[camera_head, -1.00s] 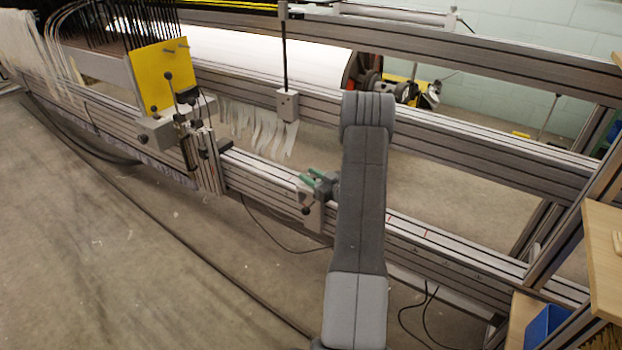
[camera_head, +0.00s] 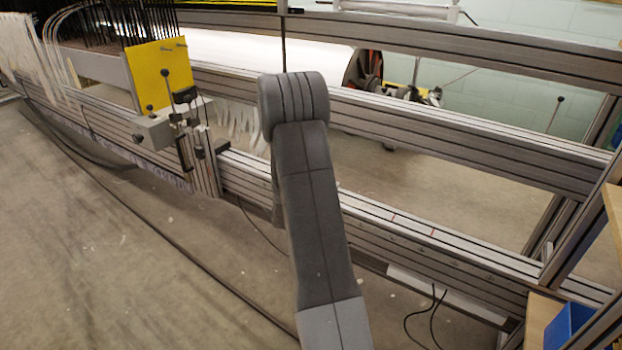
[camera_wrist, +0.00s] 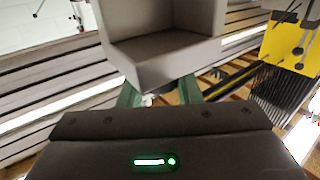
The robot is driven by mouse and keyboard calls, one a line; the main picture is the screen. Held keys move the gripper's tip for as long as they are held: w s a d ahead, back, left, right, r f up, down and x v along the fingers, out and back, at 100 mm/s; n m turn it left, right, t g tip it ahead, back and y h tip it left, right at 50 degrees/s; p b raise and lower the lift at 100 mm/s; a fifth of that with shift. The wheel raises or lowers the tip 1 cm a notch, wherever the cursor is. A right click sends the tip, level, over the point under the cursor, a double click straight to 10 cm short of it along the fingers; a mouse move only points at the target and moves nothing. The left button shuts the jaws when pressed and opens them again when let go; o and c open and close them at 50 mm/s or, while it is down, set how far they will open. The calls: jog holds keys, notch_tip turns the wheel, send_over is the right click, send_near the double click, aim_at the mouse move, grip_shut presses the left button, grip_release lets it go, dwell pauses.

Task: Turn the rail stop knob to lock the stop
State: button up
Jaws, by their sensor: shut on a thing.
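In the wrist view a large grey block, which looks like the rail stop (camera_wrist: 165,45), fills the top middle, close beyond my gripper. My gripper (camera_wrist: 158,96) shows as two green fingers on either side, below the block, past its dark body. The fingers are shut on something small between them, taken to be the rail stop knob. The knob itself is hidden by the gripper body, so its turn angle cannot be told. In the head view my grey arm covers the stop and the gripper.
The slotted metal rail (camera_head: 400,225) runs on to the right. To the left on it stands a carriage with a yellow plate (camera_head: 158,70) and black ball-ended levers. A higher beam (camera_head: 450,140) runs behind. A blue bin (camera_head: 568,325) sits at the lower right. The floor in front is open.

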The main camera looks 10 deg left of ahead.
jog(key=shift+a+r+m+h+p, duration=0.1)
jog(key=shift+m+h+p, duration=0.2)
jog(key=shift+m+h, duration=1.05)
jog(key=shift+a+m+h+p, duration=0.2)
jog(key=shift+m+h, duration=0.55)
jog(key=shift+h, duration=1.2)
jog(key=shift+d+h, duration=0.15)
jog(key=shift+h, duration=0.15)
jog(key=o, duration=0.9)
jog(key=shift+o, duration=0.2)
jog(key=s+a+p, duration=0.2)
jog(key=s+p, duration=0.1)
jog(key=s, duration=1)
jog(key=shift+s, duration=0.3)
jog(key=shift+w+a, duration=0.1)
